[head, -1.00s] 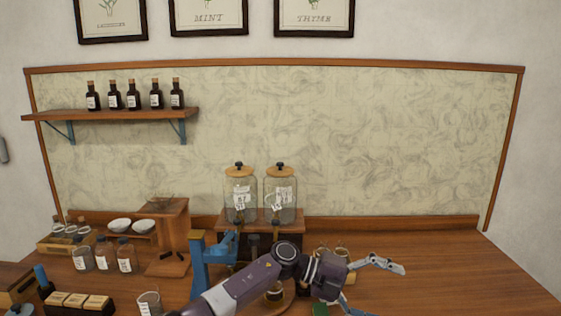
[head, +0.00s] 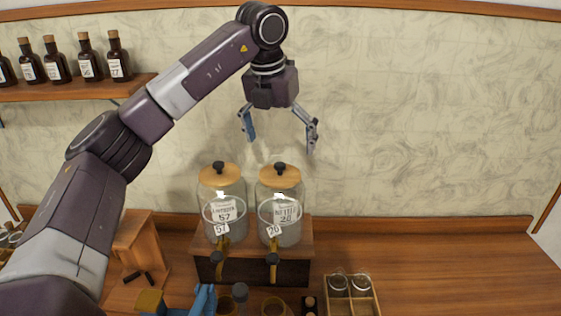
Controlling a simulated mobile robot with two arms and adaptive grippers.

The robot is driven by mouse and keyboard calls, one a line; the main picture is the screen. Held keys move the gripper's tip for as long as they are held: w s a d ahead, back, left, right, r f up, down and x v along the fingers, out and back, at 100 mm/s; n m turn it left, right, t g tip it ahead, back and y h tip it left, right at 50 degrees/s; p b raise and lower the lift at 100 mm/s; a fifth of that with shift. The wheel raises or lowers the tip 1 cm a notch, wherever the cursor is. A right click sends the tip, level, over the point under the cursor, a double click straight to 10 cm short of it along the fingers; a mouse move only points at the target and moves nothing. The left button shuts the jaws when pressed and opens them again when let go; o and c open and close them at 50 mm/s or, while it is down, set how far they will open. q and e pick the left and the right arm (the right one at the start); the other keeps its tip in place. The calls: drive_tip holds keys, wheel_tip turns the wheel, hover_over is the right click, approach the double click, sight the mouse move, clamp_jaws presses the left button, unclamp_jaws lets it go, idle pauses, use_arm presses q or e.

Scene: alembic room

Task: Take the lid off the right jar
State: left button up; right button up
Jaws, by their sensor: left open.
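The right jar (head: 281,205) is clear glass with a label and a tap. It stands on a wooden stand (head: 290,270) at the back of the table. Its round wooden lid (head: 280,178) with a dark knob (head: 280,167) sits on top. The left jar (head: 223,208) stands beside it with a similar lid (head: 219,176) on. My left gripper (head: 281,143) is open and empty, with its fingers pointing down above the right jar's lid, apart from it. My right gripper is not in view.
A shelf with several dark bottles (head: 114,58) is at the upper left. A wooden box with small glass jars (head: 350,285) stands in front to the right. A blue tool (head: 203,300) stands in front of the stand. The table's right side is clear.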

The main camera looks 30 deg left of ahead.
sight(280, 164)
use_arm(q)
drive_tip(key=shift+w+a+f, duration=0.15)
drive_tip(key=shift+a+f, duration=0.05)
drive_tip(key=shift+f, duration=0.05)
drive_tip(key=shift+f+p, duration=0.45)
drive_tip(key=shift+f, duration=0.4)
drive_tip(key=shift+f+p, duration=0.35)
drive_tip(key=p+x, duration=0.1)
drive_tip(key=x, duration=0.2)
drive_tip(key=shift+a+f+p, duration=0.15)
drive_tip(key=shift+f+p, duration=0.15)
drive_tip(key=shift+p, duration=0.05)
drive_tip(key=shift+w+f, duration=0.1)
drive_tip(key=shift+f, duration=0.3)
drive_tip(key=shift+c, duration=0.3)
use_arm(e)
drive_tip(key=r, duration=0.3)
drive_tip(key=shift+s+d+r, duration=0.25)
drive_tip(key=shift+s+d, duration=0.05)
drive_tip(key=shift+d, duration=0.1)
use_arm(q)
drive_tip(key=c, duration=1.2)
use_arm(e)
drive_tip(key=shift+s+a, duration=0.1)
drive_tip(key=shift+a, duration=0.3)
